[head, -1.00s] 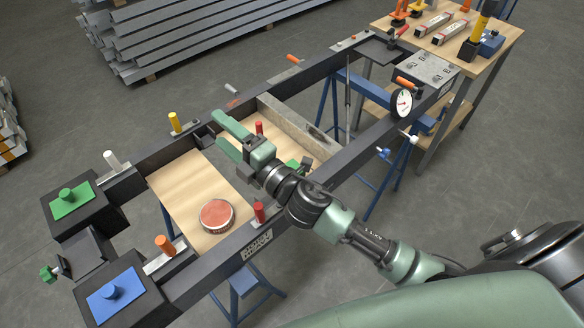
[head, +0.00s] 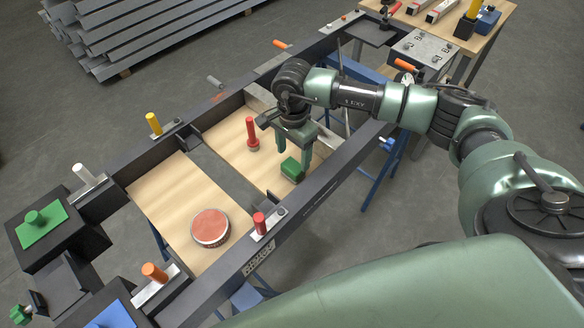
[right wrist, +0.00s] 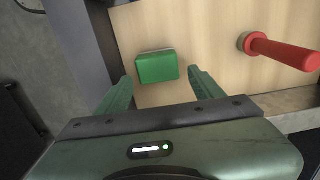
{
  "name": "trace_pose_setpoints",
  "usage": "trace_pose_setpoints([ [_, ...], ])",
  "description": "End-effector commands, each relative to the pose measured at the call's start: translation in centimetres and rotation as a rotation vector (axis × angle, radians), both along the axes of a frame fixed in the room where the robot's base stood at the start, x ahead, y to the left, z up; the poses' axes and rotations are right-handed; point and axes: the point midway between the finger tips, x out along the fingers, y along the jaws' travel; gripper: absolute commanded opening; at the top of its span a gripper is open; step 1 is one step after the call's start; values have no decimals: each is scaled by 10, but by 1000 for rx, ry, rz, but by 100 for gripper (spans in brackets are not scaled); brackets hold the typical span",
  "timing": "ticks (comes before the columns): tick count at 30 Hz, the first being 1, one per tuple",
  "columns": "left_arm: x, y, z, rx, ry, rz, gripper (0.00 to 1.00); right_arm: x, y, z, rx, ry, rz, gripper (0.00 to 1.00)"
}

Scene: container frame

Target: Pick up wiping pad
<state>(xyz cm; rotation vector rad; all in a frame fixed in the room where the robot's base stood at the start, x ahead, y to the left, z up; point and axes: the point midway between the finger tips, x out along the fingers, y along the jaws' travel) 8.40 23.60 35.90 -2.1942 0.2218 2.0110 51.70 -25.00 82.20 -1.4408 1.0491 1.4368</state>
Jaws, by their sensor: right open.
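The wiping pad appears to be the small green block (head: 291,171) lying on the light wooden board in the middle bay of the frame, near the front rail. My right gripper (head: 295,156) points down just above it, fingers open, with nothing between them. In the right wrist view the green pad (right wrist: 157,67) lies on the wood ahead of the open fingertips (right wrist: 159,78), roughly centred between them and apart from them. A pale layer shows along its far edge. My left gripper is not in view.
A red-handled tool (head: 253,135) stands on the same board, left of the gripper; it also shows in the right wrist view (right wrist: 283,51). The dark front rail (head: 325,188) runs close beside the pad. A round red tin (head: 210,228) sits in the left bay.

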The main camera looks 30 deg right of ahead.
Motion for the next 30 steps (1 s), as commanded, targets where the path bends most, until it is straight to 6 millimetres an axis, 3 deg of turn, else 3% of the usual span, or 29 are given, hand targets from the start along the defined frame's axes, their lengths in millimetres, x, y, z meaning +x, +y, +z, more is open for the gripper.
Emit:
trace_pose_setpoints([
  [12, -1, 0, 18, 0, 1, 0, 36, -4, 2, -54, 5, 1, -1, 67],
  [21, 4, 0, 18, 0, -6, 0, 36, -4, 2, -59, 6, -1, 0, 67],
  [27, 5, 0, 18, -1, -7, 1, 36, -4, 2, -59, 6, -1, -1, 15],
  [30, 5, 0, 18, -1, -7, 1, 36, -4, 2, -59, 6, -1, -1, 15],
])
